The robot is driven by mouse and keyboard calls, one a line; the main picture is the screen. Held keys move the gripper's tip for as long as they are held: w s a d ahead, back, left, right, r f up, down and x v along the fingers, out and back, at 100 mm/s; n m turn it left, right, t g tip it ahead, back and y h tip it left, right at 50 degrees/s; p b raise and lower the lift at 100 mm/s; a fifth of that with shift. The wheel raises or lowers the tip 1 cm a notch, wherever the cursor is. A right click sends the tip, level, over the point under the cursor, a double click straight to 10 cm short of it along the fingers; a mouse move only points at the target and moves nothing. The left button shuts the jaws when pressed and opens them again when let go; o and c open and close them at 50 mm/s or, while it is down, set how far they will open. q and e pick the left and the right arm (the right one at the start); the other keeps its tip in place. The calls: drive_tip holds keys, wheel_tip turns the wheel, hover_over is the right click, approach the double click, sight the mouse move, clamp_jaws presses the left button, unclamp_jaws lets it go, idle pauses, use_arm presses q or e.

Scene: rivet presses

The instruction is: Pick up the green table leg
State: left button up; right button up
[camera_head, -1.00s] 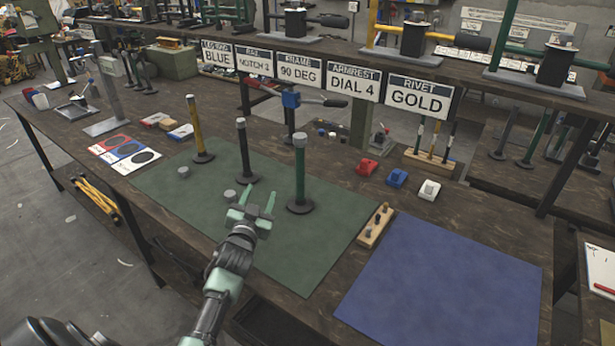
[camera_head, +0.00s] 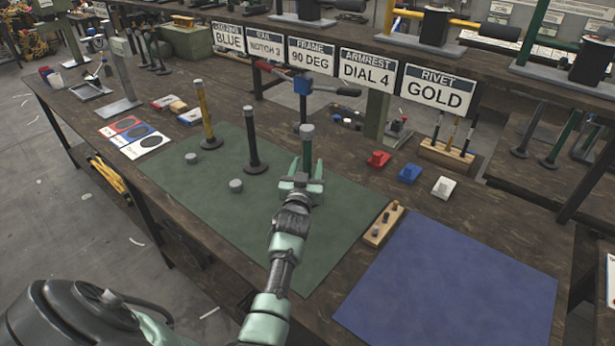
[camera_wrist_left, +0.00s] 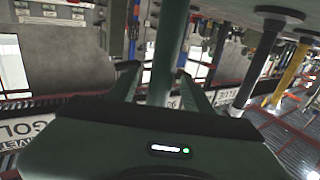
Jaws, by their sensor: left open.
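The green table leg (camera_head: 307,147) stands upright on the green mat (camera_head: 225,210), with a grey cap on top. My left gripper (camera_head: 306,170) is at its lower part, with its two fingers open, one on each side of the leg. My gripper hides the leg's base in the head view. In the left wrist view the green leg (camera_wrist_left: 168,50) rises between the two open fingers (camera_wrist_left: 158,82); I cannot tell whether either finger touches it. My right gripper is in neither view.
A black leg (camera_head: 251,140) and a yellow leg (camera_head: 206,115) stand to the left on the mat, near small grey discs. A wooden block with pegs (camera_head: 384,224) and a bare blue mat (camera_head: 450,285) lie to the right. A lever press (camera_head: 303,84) stands behind.

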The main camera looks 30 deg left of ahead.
use_arm(q)
clamp_jaws()
idle(1.4)
